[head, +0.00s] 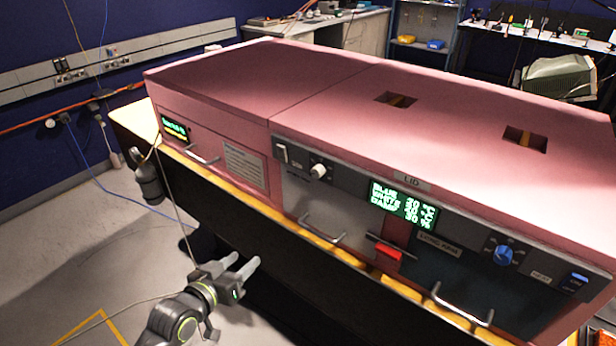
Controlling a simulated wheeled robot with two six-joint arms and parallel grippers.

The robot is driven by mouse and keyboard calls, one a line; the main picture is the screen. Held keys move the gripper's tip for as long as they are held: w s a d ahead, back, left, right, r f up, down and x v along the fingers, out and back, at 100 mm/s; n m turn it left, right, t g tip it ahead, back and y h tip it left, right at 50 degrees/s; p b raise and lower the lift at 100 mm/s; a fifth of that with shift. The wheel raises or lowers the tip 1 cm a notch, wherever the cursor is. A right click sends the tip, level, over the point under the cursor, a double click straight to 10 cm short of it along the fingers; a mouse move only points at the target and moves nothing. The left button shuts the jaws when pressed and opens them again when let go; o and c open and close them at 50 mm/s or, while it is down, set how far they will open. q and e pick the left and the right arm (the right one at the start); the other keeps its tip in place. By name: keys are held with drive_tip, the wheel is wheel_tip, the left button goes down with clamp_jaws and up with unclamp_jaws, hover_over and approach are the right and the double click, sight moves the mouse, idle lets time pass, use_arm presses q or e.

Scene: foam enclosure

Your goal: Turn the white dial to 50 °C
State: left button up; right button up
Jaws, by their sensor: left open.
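The white dial (319,171) is a small round knob on the dark control strip of a pink enclosure (270,123), left of the display. The green display (403,205) has lines for BLUE, WHITE and DAMP; the numbers are too blurred to read surely. My left gripper (245,260) is open and empty, in front of the enclosure, below and left of the dial and well apart from it. My right gripper is not in view.
A blue dial (502,255) and a blue switch (574,281) are on the right of the front. A red block (388,258) and metal handles (462,308) stick out below the strip. Floor at left is mostly open.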

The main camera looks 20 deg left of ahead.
use_arm(q)
drive_tip(key=s+d+r+m+t+h+p, duration=0.1)
drive_tip(key=s+d+r+h, duration=0.15)
drive_tip(key=r, duration=0.65)
drive_tip(key=s+d+r+m+t+h+p, duration=0.1)
drive_tip(key=d+r, duration=0.3)
drive_tip(key=r, duration=0.4)
approach(315, 174)
drive_tip(key=p+x, duration=0.3)
drive_tip(key=x, duration=0.3)
drive_tip(key=shift+w+d, duration=0.1)
drive_tip(key=shift+w, duration=0.3)
drive_tip(key=shift+w+d, duration=0.25)
drive_tip(key=shift+w, duration=0.4)
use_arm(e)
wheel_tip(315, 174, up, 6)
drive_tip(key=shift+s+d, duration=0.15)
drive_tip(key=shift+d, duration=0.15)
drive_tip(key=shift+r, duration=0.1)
